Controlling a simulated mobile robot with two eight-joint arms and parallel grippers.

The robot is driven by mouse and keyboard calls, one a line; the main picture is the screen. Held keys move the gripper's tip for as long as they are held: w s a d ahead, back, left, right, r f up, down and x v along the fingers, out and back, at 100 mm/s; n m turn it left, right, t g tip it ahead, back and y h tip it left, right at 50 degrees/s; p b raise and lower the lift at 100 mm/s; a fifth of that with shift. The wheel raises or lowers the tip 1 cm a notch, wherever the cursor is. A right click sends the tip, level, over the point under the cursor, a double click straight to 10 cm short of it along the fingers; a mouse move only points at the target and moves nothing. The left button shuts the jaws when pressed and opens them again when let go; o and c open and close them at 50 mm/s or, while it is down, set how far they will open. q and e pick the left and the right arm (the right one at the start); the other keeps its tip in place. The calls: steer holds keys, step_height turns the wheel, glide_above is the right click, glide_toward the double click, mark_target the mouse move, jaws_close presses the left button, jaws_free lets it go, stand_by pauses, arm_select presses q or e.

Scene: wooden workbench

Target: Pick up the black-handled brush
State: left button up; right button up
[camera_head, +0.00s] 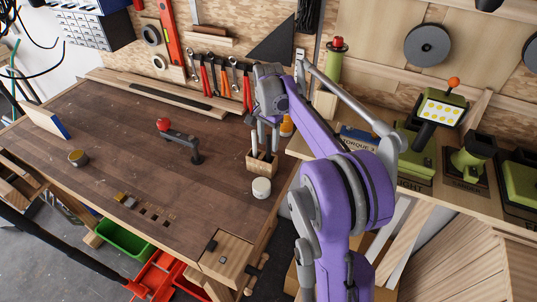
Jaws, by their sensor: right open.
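My right gripper (264,152) hangs from the purple arm and points down near the right end of the workbench (130,160). Its two grey fingers are open, with dark tips over a small light-wood block or box (262,167). I cannot tell if the tips touch it or are inside it. No black-handled brush can be clearly made out; it may be hidden by the gripper or too small to tell. My left gripper is not in view.
A white round jar (261,188) stands just in front of the wooden block. An orange-capped bottle (286,127) is close behind on the right. A black clamp-like tool with a red knob (164,125) is mid-bench. The bench's centre-left is clear.

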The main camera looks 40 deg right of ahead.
steer(key=shift+f, duration=0.25)
jaws_close()
steer(key=shift+r, duration=0.1)
